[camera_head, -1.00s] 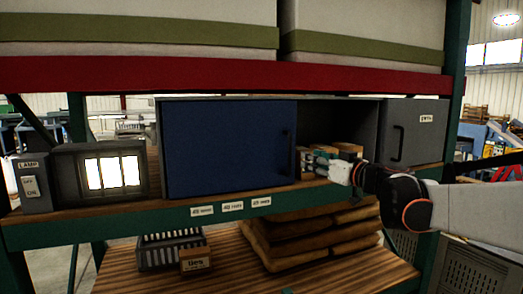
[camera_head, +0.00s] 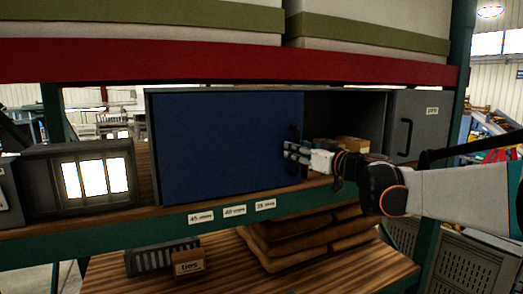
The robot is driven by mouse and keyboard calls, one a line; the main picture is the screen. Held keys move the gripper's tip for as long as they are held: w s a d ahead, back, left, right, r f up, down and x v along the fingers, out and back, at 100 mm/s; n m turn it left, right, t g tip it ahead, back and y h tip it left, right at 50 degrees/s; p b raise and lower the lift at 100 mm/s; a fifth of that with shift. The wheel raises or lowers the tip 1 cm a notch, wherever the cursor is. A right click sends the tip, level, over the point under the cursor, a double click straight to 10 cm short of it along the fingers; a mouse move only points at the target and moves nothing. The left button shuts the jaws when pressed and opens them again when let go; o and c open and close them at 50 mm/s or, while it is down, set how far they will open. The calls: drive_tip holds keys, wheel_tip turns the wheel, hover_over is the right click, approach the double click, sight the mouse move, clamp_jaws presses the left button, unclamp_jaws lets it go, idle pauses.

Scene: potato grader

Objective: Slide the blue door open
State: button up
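The blue door (camera_head: 225,148) covers the left and middle part of a grey cabinet (camera_head: 345,96) on the shelf. Its dark vertical handle (camera_head: 294,135) is near the door's right edge. The right part of the cabinet is uncovered and shows a dark inside. My gripper (camera_head: 287,152) reaches in from the right, with its fingertips at the handle and covering its middle part. The fingers look apart, one above the other. I cannot tell whether they touch the handle.
Small brown boxes (camera_head: 352,144) sit inside the opening, behind my gripper. A grey door with a handle (camera_head: 417,127) is at the right. A lit lamp box (camera_head: 80,180) stands left of the cabinet. Brown sacks (camera_head: 300,241) and a small carton (camera_head: 188,262) lie on the lower shelf.

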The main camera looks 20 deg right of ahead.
drive_tip(key=shift+w, duration=0.1)
clamp_jaws()
drive_tip(key=shift+a+f, duration=0.1)
drive_tip(key=shift+a+b, duration=0.15)
drive_tip(key=shift+b, duration=0.15)
drive_tip(key=shift+a, duration=0.45)
drive_tip(key=shift+o, duration=1.3)
unclamp_jaws()
drive_tip(key=shift+d, duration=0.3)
drive_tip(key=shift+a, duration=0.15)
